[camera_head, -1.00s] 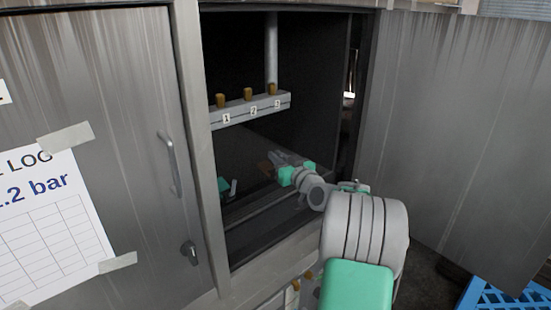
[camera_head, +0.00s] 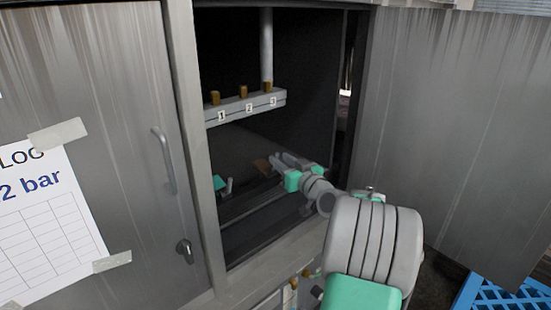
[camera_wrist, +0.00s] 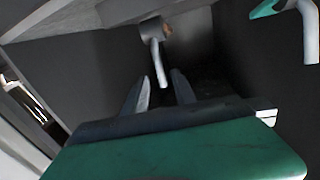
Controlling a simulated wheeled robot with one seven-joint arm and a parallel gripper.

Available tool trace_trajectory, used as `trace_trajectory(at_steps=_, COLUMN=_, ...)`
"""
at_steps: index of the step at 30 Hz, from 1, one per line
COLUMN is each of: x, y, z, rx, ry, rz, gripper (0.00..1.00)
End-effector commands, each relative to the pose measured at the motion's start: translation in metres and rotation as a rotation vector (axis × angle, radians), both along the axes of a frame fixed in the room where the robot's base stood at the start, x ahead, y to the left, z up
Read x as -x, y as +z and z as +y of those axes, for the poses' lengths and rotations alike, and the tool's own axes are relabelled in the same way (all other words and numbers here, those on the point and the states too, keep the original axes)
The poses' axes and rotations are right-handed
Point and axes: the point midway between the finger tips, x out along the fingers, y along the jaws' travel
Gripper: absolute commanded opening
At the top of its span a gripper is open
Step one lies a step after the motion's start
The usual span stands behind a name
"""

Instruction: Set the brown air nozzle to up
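The brown air nozzle (camera_head: 262,165) sits inside the dark cabinet, just left of my gripper tip in the head view. In the wrist view its body has a brown-orange end (camera_wrist: 168,30), and a pale bent spout (camera_wrist: 158,62) runs down the picture from it. My gripper (camera_wrist: 160,80) is open, and the spout's end shows in the gap between the fingers. I cannot tell whether they touch it. In the head view my gripper (camera_head: 274,161) reaches into the opening; the brown nozzle's spout cannot be made out there.
A green nozzle (camera_head: 219,183) with a pale spout stands to the left; it also shows in the wrist view (camera_wrist: 265,9). A numbered rail (camera_head: 247,107) with brown knobs is above. The cabinet frame (camera_head: 195,150) and the right-hand panel (camera_head: 450,130) flank the opening.

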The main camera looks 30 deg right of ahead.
Motion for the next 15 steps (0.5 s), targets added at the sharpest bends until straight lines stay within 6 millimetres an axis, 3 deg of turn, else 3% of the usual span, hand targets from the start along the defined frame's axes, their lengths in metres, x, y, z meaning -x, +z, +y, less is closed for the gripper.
trace_trajectory(at_steps=3, x=0.021, y=-0.002, z=0.000, rx=0.000, ry=-0.004, rz=0.000, gripper=0.33)
trace_trajectory(at_steps=6, x=0.029, y=-0.001, z=0.002, rx=0.000, ry=0.000, rz=0.000, gripper=0.33)
trace_trajectory(at_steps=13, x=0.030, y=0.000, z=0.002, rx=0.000, ry=0.000, rz=0.000, gripper=0.33)
trace_trajectory(at_steps=15, x=0.030, y=0.003, z=0.001, rx=0.000, ry=0.000, rz=0.000, gripper=0.27)
